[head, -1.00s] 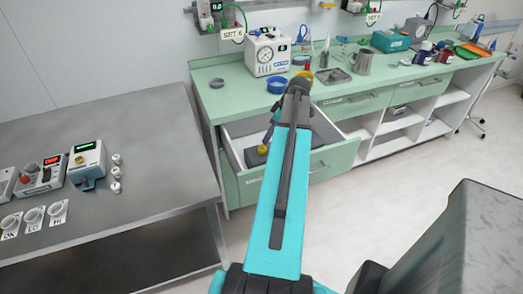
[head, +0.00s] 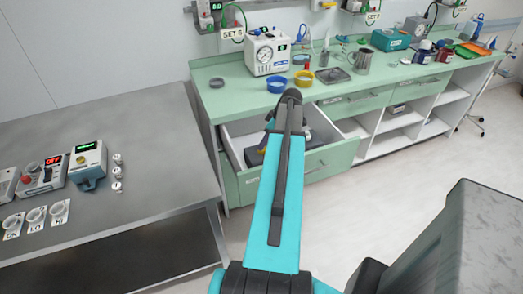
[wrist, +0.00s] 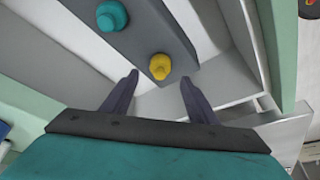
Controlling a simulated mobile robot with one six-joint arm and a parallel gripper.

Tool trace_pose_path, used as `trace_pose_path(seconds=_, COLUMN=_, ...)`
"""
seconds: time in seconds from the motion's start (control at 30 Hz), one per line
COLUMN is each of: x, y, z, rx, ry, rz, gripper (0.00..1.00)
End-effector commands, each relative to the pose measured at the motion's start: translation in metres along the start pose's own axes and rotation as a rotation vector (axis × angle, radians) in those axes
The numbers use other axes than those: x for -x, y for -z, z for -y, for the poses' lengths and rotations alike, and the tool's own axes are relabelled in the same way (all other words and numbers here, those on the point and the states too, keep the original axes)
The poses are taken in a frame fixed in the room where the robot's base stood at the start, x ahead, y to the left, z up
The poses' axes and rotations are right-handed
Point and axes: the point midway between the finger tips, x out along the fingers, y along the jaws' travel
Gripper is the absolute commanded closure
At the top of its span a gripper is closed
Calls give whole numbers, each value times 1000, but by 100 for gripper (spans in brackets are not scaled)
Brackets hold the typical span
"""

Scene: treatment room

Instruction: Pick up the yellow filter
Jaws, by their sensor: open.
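The yellow filter (wrist: 160,66) is a small round knob-like piece on a dark grey block (wrist: 140,38) in the wrist view. A teal filter (wrist: 111,16) sits on the same block, up and to the left. The block lies inside the open drawer (head: 320,165). My gripper (wrist: 160,77) is open and empty, its two dark fingers spread either side of the space just below the yellow filter in the picture. The fingertips do not visibly touch it; the height gap is hard to judge. In the head view my arm hides most of the gripper and block.
Drawer walls stand close around the gripper. On the green counter (head: 225,104) above are a blue bowl (head: 277,84), a yellow bowl (head: 303,79) and a white device (head: 268,54). A grey table (head: 140,185) with control boxes stands left.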

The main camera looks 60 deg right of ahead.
Motion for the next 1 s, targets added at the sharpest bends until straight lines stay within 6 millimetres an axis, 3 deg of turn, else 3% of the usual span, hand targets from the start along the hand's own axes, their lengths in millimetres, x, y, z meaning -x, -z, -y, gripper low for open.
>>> trace_pose_path(seconds=0.7, x=-49, y=2, z=-1, rx=0, ry=1, rz=0, gripper=47)
trace_pose_path(seconds=1.0, x=-52, y=2, z=0, rx=1, ry=1, rz=0, gripper=47)
